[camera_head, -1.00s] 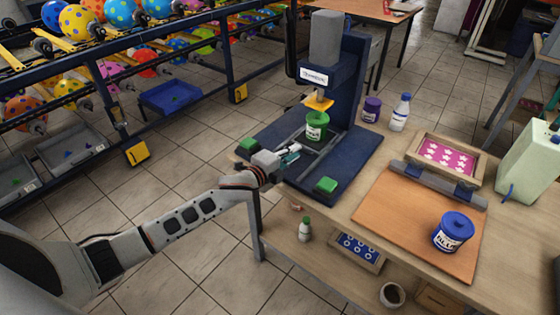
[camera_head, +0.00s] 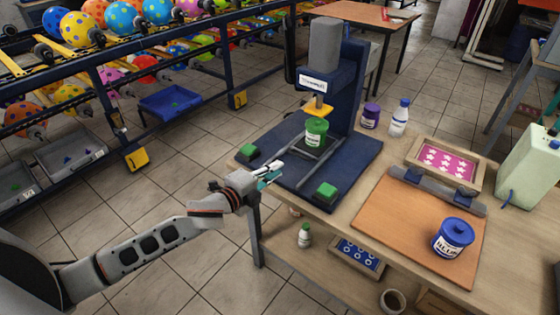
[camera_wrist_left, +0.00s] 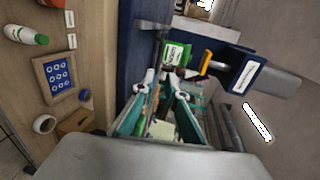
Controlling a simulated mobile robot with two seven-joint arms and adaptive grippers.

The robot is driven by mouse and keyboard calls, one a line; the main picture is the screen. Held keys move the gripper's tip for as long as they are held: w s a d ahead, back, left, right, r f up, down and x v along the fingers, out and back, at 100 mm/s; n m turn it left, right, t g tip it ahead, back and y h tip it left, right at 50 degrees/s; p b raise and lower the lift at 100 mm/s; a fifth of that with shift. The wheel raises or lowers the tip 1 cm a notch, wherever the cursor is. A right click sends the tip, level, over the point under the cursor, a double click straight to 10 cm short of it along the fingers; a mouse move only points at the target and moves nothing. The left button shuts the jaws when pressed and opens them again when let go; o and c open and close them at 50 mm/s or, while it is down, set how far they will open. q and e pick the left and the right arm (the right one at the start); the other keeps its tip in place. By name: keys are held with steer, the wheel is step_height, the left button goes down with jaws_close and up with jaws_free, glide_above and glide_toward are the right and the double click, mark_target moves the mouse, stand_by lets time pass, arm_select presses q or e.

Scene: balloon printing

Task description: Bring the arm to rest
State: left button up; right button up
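My left gripper (camera_head: 270,175) is at the left front edge of the blue press base (camera_head: 345,168), pointing toward the press. It is open and empty. In the left wrist view its teal-padded fingers (camera_wrist_left: 164,82) stand apart. The green jar (camera_head: 316,133) stands upright on the press under the yellow part, apart from the fingers. It also shows beyond the fingertips in the left wrist view (camera_wrist_left: 176,55). My right gripper is not in view.
A blue jar (camera_head: 453,238) stands on the brown board (camera_head: 385,225) at right. Racks of balloons (camera_head: 120,60) stand at the back left. The floor (camera_head: 130,195) left of the table is clear.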

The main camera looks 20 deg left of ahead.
arm_select(q)
steer(key=s+a+f+n+g+y, duration=0.25)
steer(key=s+a+n, duration=0.25)
steer(key=s, duration=0.5)
steer(key=s+a+f+n+g+y, duration=0.25)
steer(key=s+a+n+y, duration=0.2)
steer(key=s, duration=0.55)
steer(key=s+a+f+n+g+y, duration=0.25)
steer(key=s+a+n, duration=0.3)
steer(key=s, duration=0.45)
steer(key=w+d+f+n+t+h, duration=0.1)
steer(key=d+f+n+t+h, duration=0.1)
steer(key=d+f+h, duration=0.5)
steer(key=d+f+t, duration=0.1)
steer(key=d+f, duration=0.5)
steer(key=d, duration=0.2)
steer(key=shift+w+d+f+n+t, duration=0.25)
steer(key=shift+d+f+n+t, duration=0.05)
steer(key=shift+d+t, duration=0.1)
